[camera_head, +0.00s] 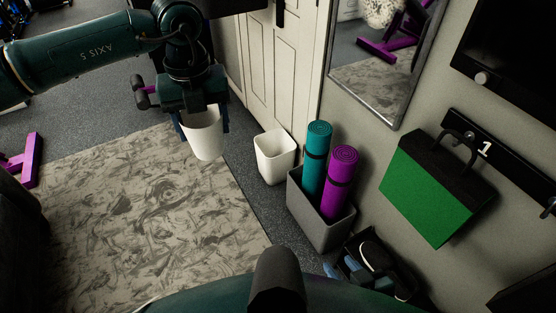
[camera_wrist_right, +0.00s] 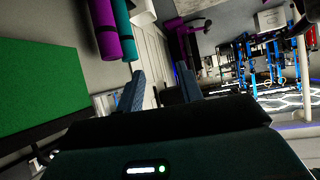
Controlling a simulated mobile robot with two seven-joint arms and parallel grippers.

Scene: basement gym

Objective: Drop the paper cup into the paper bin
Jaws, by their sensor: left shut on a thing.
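A white paper cup (camera_head: 205,133) is held in the jaws of my left gripper (camera_head: 203,125), in the upper left middle of the head view. It hangs mouth-up above the patterned rug, left of the bin and apart from it. The white paper bin (camera_head: 275,157) stands on the floor by the door, its open top facing up; its bottom inside is hard to see. My right gripper (camera_wrist_right: 160,88) shows in the right wrist view with its two blue fingers apart and nothing between them.
A grey box (camera_head: 321,220) holding a teal rolled mat (camera_head: 315,160) and a purple one (camera_head: 340,182) stands right of the bin. A green bag (camera_head: 435,188) hangs on the wall. A patterned rug (camera_head: 150,220) covers the floor at left.

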